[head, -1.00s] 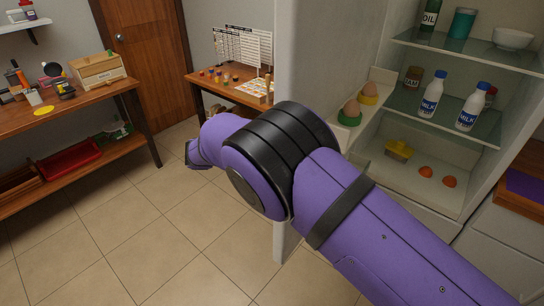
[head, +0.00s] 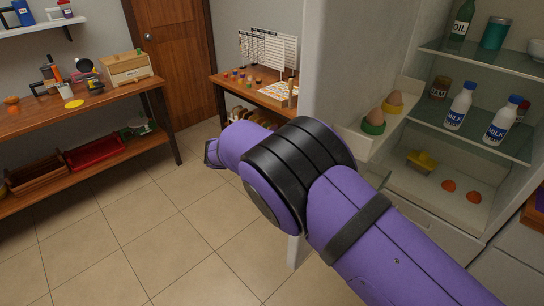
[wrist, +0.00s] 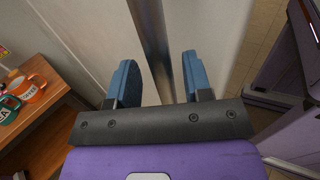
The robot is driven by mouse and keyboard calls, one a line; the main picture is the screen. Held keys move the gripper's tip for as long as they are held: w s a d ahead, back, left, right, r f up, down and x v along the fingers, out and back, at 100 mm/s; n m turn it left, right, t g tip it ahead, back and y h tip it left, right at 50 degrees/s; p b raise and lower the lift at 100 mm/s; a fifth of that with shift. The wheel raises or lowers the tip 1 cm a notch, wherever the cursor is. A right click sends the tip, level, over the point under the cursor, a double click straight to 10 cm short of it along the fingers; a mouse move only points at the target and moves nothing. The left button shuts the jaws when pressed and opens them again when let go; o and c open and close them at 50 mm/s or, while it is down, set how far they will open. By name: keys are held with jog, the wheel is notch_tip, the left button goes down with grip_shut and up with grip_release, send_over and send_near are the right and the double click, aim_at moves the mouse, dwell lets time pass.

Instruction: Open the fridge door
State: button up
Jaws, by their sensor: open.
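The white fridge door (head: 335,75) stands open in the head view, seen nearly edge-on, with the lit fridge interior (head: 425,200) to its right. My purple arm crosses in front of the door and reaches to its far, outer side. In the wrist view my gripper (wrist: 160,80) is open. A vertical metallic bar (wrist: 150,35), apparently the door handle, runs between its two blue fingers, beside the white door panel (wrist: 205,25). I cannot tell whether either finger touches the bar.
Egg holders (head: 373,127) sit on the door's inner shelf. Milk bottles (head: 459,106) stand on a glass shelf inside. A wooden workbench (head: 100,98) is at left and a small table (head: 232,90) behind the door. The tiled floor (head: 150,240) at front left is clear.

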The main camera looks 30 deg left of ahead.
jog(key=v, duration=0.6)
jog(key=shift+s+a, duration=0.2)
jog(key=shift+a, duration=0.15)
dwell(0.4)
